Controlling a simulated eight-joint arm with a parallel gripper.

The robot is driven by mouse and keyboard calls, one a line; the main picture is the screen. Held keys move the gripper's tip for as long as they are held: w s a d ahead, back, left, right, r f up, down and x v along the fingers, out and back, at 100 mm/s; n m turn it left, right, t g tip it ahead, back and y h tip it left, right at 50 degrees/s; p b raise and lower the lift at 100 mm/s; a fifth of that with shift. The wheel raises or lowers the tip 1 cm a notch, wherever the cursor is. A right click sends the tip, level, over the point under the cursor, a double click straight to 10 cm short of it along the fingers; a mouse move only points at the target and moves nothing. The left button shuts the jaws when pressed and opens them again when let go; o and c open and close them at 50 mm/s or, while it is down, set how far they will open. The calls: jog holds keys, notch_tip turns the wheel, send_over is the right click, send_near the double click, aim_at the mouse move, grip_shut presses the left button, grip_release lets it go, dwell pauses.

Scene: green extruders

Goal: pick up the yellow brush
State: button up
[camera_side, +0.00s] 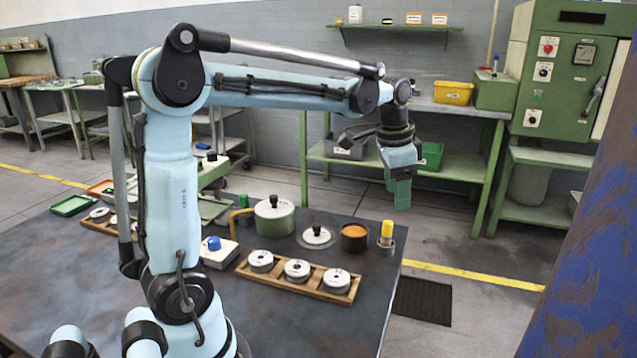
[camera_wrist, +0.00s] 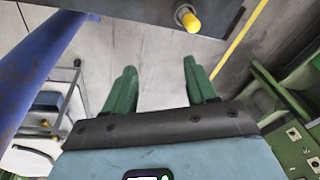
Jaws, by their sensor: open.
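The yellow brush (camera_side: 387,230) stands upright in a small grey holder (camera_side: 386,246) at the right corner of the dark table. Only its yellow upper part shows. In the wrist view the yellow brush (camera_wrist: 190,21) is near the top edge, seen from above, beyond my fingertips. My gripper (camera_side: 401,192) points down, higher in the picture than the brush and apart from it. In the wrist view my gripper (camera_wrist: 159,72) has its two green fingers spread, with only floor between them.
On the table (camera_side: 330,320), a wooden rack (camera_side: 322,293) of metal discs, a lidded green pot (camera_side: 274,217) and a round orange-filled tin (camera_side: 354,237) sit left of the brush. A green bench (camera_side: 440,178) stands behind. A blue, rusty post (camera_side: 590,230) fills the right side.

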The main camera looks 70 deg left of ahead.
aim_at(388, 221)
jog(key=w+a+f, duration=0.1)
jog(key=a, duration=0.1)
jog(key=w+a+f+m+g, duration=0.1)
jog(key=w+a, duration=0.1)
jog(key=w+a+f+m+g, duration=0.1)
jog(key=a, duration=0.2)
jog(key=shift+w+f+h, duration=0.3)
notch_tip(388, 221, down, 7)
jog(key=shift+r, duration=0.1)
jog(key=shift+s+d+f, duration=0.1)
jog(key=shift+s+f, duration=0.05)
jog(key=shift+f, duration=1.2)
jog(key=shift+s+f, duration=0.1)
jog(key=shift+f, duration=1.2)
grip_shut()
